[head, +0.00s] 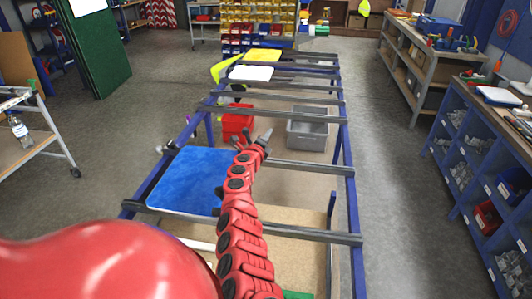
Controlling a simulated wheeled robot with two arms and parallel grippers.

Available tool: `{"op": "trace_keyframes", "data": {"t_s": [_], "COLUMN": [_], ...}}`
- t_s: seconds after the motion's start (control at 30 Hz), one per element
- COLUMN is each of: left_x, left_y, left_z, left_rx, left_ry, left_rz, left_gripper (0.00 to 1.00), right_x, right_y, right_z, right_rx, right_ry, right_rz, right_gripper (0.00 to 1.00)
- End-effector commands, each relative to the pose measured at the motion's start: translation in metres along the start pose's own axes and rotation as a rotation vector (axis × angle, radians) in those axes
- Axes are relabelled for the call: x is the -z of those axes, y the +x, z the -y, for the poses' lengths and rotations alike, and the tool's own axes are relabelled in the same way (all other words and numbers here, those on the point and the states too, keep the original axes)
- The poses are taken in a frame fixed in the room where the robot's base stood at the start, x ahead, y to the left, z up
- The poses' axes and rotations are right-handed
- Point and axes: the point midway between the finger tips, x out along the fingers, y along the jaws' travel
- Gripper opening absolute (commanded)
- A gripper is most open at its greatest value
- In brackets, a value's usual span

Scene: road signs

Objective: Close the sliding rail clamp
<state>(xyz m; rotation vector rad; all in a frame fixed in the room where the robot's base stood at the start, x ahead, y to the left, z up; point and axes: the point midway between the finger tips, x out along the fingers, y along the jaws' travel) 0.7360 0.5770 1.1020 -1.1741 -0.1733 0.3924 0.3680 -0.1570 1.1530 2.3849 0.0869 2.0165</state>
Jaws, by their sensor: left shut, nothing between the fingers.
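A blue sign panel (190,180) lies flat across the dark crossbars at the left side of a long blue-railed frame (349,190). A small dark fitting (171,147) sits on the left rail by the panel's far left corner. I cannot tell whether it is the sliding rail clamp, or whether it is open. My left gripper (267,136) is shut and empty above the middle of the frame, right of the panel and apart from that fitting. My red left arm hides part of the frame and the panel's right edge. My right gripper is not in view.
Inside the frame are a red bin (236,125) and a grey bin (307,134). White (251,73) and yellow (263,55) panels lie farther back. A blue shelf unit (470,150) stands at right, a trolley (35,150) at left. Floor on both sides is clear.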

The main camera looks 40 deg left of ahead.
Motion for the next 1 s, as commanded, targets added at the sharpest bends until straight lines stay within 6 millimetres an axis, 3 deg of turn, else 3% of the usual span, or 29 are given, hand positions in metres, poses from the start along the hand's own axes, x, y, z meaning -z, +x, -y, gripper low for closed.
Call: {"op": "trace_keyframes", "data": {"t_s": [0.1,0.57,1.0], "left_x": [0.0,0.007,0.021], "left_y": [-0.007,-0.035,-0.088], "left_z": [0.009,0.012,0.016], "left_rx": [0.007,0.005,0.002], "left_ry": [0.013,0.01,0.004], "left_rz": [-0.005,-0.007,-0.009], "left_gripper": [0.0,0.0,0.0], "right_x": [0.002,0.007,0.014], "right_y": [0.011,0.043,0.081], "right_z": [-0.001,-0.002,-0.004], "right_rx": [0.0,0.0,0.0], "right_ry": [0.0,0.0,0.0], "right_rz": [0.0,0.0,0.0], "right_gripper": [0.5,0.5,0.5]}}
